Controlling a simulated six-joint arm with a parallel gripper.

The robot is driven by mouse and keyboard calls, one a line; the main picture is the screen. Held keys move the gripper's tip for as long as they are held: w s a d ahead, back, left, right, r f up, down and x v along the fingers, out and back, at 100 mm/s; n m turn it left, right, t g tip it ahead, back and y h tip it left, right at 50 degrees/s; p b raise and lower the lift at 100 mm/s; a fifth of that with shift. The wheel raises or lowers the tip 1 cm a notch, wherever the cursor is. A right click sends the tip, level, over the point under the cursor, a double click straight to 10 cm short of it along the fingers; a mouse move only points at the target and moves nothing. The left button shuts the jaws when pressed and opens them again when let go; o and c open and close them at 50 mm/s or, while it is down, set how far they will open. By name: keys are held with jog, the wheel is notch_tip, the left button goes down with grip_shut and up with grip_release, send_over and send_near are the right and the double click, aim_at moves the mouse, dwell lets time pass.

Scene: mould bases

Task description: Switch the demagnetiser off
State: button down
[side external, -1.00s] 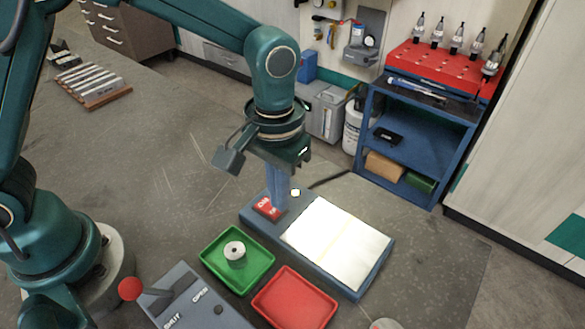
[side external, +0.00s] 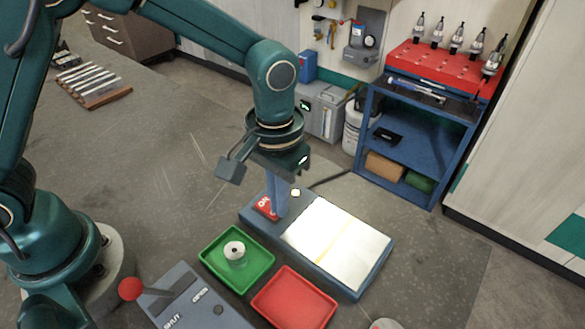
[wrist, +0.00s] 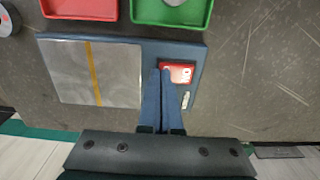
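The demagnetiser is a blue-grey slab (side external: 340,281) with a pale plate (side external: 336,243) crossed by a yellow line. It also shows in the wrist view (wrist: 197,60). Its red rocker switch (side external: 264,207) bears white lettering that reads like ON; it also shows in the wrist view (wrist: 178,74). A small pale lamp (side external: 296,193) beside it looks lit. My gripper (side external: 278,213) points down at the switch. In the wrist view its blue fingers (wrist: 160,72) lie together, shut, with tips at the switch's edge and partly over it. Whether they touch it I cannot tell.
A green tray (side external: 211,261) holding a metal ring (side external: 234,250) and an empty red tray (side external: 294,298) stand close in front. A grey box with a red-knobbed lever (side external: 131,289) is at the lower left.

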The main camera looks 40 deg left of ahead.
jog(key=shift+r, duration=3.5)
